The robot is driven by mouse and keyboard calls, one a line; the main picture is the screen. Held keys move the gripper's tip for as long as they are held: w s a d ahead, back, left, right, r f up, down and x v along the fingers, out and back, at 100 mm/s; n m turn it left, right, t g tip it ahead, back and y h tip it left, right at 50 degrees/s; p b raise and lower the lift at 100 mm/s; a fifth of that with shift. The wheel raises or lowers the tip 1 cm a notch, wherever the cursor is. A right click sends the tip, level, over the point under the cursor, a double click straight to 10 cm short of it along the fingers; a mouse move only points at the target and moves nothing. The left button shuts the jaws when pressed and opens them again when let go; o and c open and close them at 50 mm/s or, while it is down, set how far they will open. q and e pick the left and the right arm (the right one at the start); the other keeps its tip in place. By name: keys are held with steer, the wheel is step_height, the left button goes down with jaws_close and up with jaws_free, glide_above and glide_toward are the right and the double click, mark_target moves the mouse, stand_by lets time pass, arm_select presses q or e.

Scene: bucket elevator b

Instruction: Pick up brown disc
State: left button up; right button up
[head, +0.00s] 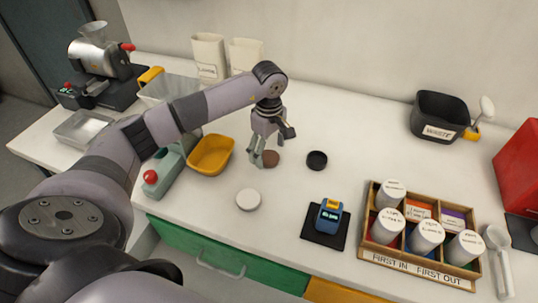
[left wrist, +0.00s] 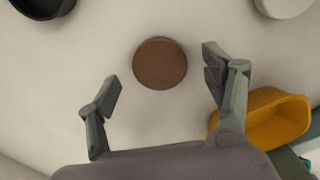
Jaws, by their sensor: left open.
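The brown disc (head: 271,158) lies flat on the white counter, near the middle of the head view. My left gripper (head: 262,158) is right above and beside it, pointing down, and partly overlaps it in that view. In the left wrist view the brown disc (left wrist: 160,63) shows whole, between and a little beyond the two spread fingertips of my left gripper (left wrist: 160,75). The fingers are open and hold nothing. I see no contact with the disc. My right gripper is in neither view.
A black round dish (head: 317,160) and a white round disc (head: 248,200) lie nearby. A yellow bowl (head: 211,155) stands to the left. A blue device (head: 329,215) sits on a black pad. A wooden jar rack (head: 420,270) and a black waste bin (head: 438,116) stand right.

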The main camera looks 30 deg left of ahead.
arm_select(q)
steer(key=shift+f, duration=0.85)
steer(key=c, duration=1.2)
steer(key=shift+c, duration=0.4)
steer(key=shift+r, duration=0.15)
